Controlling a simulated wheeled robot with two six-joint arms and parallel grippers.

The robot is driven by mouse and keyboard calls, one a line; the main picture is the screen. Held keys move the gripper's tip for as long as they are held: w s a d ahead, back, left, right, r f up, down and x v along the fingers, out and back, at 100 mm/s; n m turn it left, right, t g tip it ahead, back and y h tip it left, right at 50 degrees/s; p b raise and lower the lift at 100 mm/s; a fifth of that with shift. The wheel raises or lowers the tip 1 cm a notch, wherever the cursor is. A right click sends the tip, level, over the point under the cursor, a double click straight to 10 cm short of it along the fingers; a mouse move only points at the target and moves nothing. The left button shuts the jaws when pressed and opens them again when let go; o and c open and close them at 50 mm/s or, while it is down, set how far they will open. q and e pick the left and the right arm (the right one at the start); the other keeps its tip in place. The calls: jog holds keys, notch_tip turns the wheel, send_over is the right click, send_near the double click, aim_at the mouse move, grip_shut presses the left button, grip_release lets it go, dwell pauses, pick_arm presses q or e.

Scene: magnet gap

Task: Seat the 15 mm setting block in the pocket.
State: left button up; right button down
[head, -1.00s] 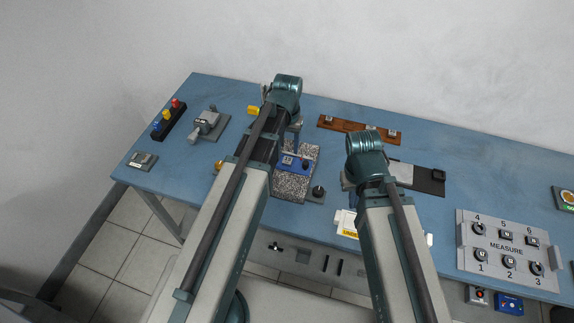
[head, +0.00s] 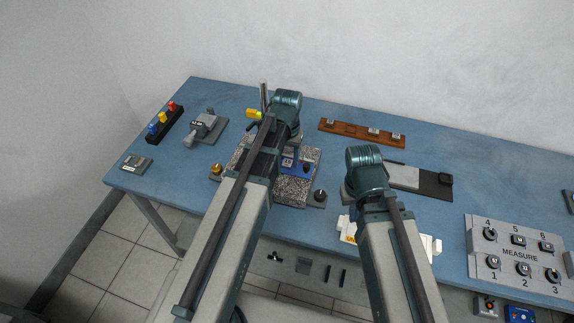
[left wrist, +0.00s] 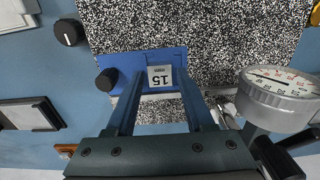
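The 15 mm setting block (left wrist: 160,77) is a small pale block with its label upside down in the left wrist view. It sits at the blue fixture (left wrist: 120,72) on the speckled granite plate; whether it is fully down in the pocket cannot be told. It also shows small in the head view (head: 287,162). My left gripper (left wrist: 160,80) points down at it, one blue finger on each side, with a narrow gap visible between block and fingers. In the head view my left arm hides most of this gripper. My right gripper is mostly hidden behind its arm over the front edge of the table.
A dial gauge (left wrist: 283,92) stands close to the right of my left fingers. A brown rack (head: 362,132) with several blocks lies behind. A MEASURE panel (head: 515,255) stands right. Blue table is free at back right.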

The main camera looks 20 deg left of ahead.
pick_arm(q)
grip_shut()
jog(key=shift+r, duration=0.15)
notch_tip(320, 180, up, 5)
jog(key=p, duration=0.5)
